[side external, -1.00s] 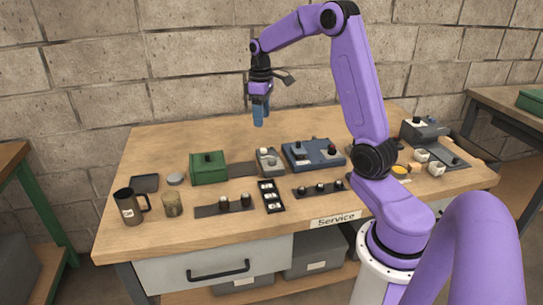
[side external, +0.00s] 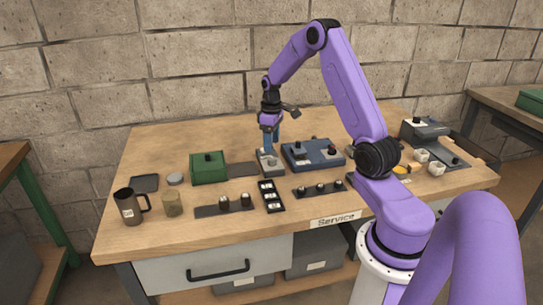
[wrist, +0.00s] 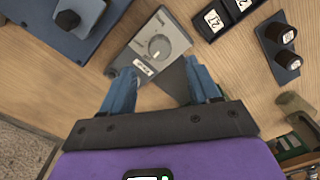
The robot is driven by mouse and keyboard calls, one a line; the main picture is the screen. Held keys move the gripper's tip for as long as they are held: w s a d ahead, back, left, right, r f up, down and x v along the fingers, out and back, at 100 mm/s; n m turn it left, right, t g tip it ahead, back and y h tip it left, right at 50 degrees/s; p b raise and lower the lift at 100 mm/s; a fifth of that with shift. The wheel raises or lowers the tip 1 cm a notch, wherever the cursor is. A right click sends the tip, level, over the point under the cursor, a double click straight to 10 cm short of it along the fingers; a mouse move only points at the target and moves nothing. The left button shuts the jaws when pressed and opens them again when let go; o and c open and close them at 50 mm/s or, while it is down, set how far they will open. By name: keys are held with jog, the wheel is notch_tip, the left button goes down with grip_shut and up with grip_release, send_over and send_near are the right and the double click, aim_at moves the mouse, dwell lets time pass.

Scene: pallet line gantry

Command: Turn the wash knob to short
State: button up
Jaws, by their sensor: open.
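In the side view this grey box (side external: 269,166) stands between the green box and the blue unit. My gripper (wrist: 160,76) is open and empty, its blue fingers spread to either side of the box's near end. In the side view my gripper (side external: 270,147) hangs close over the box, partly hiding the dial. I cannot tell whether it touches.
A green box (side external: 208,168) stands left, and a blue unit (side external: 312,153) with dark knobs stands close right. In front are a black strip with white labels (side external: 270,196) and strips with knobs (side external: 224,208). A dark mug (side external: 130,208) stands far left.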

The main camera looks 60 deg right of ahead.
aim_at(271, 158)
jog(key=shift+f, duration=3.05)
jog(key=c, duration=1)
